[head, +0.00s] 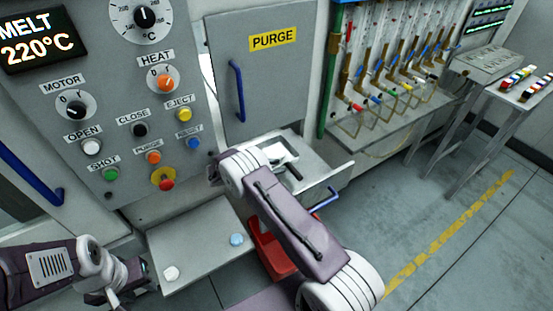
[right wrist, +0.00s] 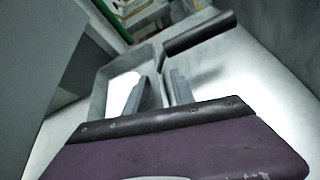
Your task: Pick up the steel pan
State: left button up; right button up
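The steel pan (head: 284,149) is a shallow grey tray with a dark handle (head: 293,172). It sits on a pale metal shelf below the PURGE door, partly hidden by my right arm. In the right wrist view the pan (right wrist: 98,100) lies below the fingers, its dark handle (right wrist: 200,33) pointing up and right. My right gripper (right wrist: 158,92) is open, its two fingers apart near the pan's right wall; I cannot tell whether they touch it. In the head view my arm hides those fingers. My left gripper (head: 135,283) is at the lower left, away from the pan; its fingers are unclear.
The control panel (head: 120,110) with buttons stands at the left. The grey PURGE door (head: 262,85) is behind the pan. Hoses and a stand (head: 480,130) are right; floor is clear there.

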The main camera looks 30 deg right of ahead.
jog(key=shift+x, duration=1.1)
jog(key=shift+r, duration=0.1)
grip_shut()
dwell(0.3)
